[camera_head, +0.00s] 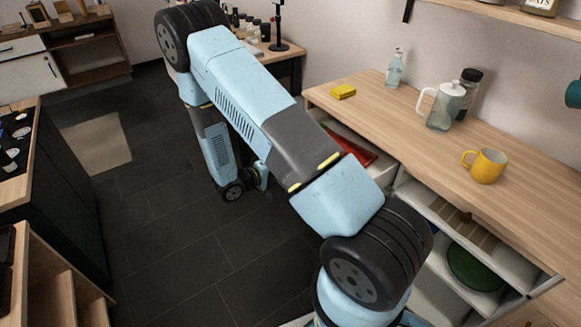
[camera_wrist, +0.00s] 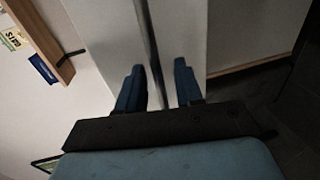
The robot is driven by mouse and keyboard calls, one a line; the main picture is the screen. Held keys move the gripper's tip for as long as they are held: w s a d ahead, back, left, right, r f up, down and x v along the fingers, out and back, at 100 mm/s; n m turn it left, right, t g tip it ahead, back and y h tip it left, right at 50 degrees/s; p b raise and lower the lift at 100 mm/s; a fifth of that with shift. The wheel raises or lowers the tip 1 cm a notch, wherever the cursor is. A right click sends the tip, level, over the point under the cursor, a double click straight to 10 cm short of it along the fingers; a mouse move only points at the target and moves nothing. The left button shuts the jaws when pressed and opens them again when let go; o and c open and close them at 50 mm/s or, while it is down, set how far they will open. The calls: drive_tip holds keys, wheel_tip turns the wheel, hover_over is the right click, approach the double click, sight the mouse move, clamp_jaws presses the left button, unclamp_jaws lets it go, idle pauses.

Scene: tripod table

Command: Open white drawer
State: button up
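In the head view, a white drawer (camera_head: 378,169) sits under the wooden counter, behind my arm. It seems to stand partly out, with a red item (camera_head: 362,152) visible inside; my arm hides much of it. In the wrist view, my gripper (camera_wrist: 158,70) has its two dark blue fingers apart, with nothing clearly held between them. Pale panels with a dark line between them lie just beyond the fingertips. I cannot tell which panel is the drawer front, or whether the fingers touch it.
The counter (camera_head: 405,118) holds a yellow block (camera_head: 343,92), bottle (camera_head: 394,70), glass pitcher (camera_head: 443,105), dark-lidded jar (camera_head: 468,92) and yellow mug (camera_head: 485,166). Open compartments below hold a green dish (camera_head: 472,268). The dark tiled floor (camera_head: 165,230) left of my arm is clear.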

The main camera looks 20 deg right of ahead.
drive_tip(key=v, duration=1.3)
drive_tip(key=shift+a, duration=0.35)
drive_tip(key=shift+s, duration=0.1)
drive_tip(key=s+d+r+m+g+y, duration=0.2)
drive_tip(key=s+d+r+g+y, duration=0.15)
drive_tip(key=r, duration=0.85)
drive_tip(key=s+d+r+m+g+y, duration=0.1)
drive_tip(key=s+d+r+g+y, duration=0.25)
drive_tip(key=r, duration=0.75)
drive_tip(key=s+d+r+t+y, duration=0.2)
drive_tip(key=s+r+t+y, duration=0.2)
drive_tip(key=s+r, duration=0.3)
drive_tip(key=s+d+r+t+y, duration=0.2)
drive_tip(key=s+r+t+y, duration=0.2)
drive_tip(key=s+r, duration=0.4)
wheel_tip(320, 180, up, 3)
drive_tip(key=shift+s+f+t, duration=0.15)
drive_tip(key=shift+s+t, duration=0.2)
drive_tip(key=shift+t, duration=0.15)
